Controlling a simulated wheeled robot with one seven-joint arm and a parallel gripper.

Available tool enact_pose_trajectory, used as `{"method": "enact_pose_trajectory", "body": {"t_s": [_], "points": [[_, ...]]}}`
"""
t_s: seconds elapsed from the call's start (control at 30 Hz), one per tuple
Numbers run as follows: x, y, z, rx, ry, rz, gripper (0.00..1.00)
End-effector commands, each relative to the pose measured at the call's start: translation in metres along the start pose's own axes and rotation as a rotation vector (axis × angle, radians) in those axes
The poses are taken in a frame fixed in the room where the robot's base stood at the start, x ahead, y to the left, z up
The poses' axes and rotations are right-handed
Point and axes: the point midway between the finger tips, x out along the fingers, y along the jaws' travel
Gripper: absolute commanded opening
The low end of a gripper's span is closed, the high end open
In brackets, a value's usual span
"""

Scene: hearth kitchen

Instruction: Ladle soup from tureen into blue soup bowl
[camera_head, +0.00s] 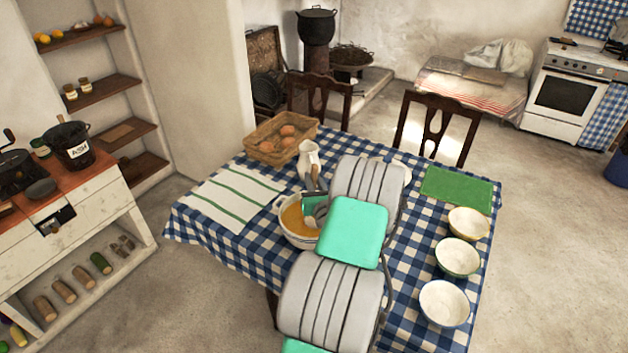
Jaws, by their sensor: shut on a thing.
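The tureen (298,241), a pale round pot of orange soup, stands on the table left of my arm. My gripper (314,203) is over the tureen's right side, partly hidden by my arm. It is shut on what looks like the ladle (314,183), whose handle rises above it. The ladle's lower end is hard to make out, so I cannot tell whether it is in the soup. Three bowls stand in a row at the right: the nearest, with a blue rim, is the blue soup bowl (443,304); then a greenish bowl (457,258) and a yellowish bowl (468,223).
The table has a blue checked cloth (222,249). A white jug (308,155) stands close behind the tureen. A basket (266,152) of brown round items, a striped towel (232,197) and a green mat (457,187) lie around. My arm hides the table's middle. Chairs stand behind.

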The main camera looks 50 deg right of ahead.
Motion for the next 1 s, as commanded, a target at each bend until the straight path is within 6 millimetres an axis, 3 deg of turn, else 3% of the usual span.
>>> {"method": "enact_pose_trajectory", "body": {"t_s": [0.07, 0.6, 1.0], "points": [[0.000, 0.001, 0.016, 0.000, -0.001, -0.001, 0.00], [0.000, 0.063, 0.006, -0.307, 0.000, 0.002, 0.00], [0.001, 0.106, 0.011, -0.526, -0.003, -0.001, 0.00]]}}
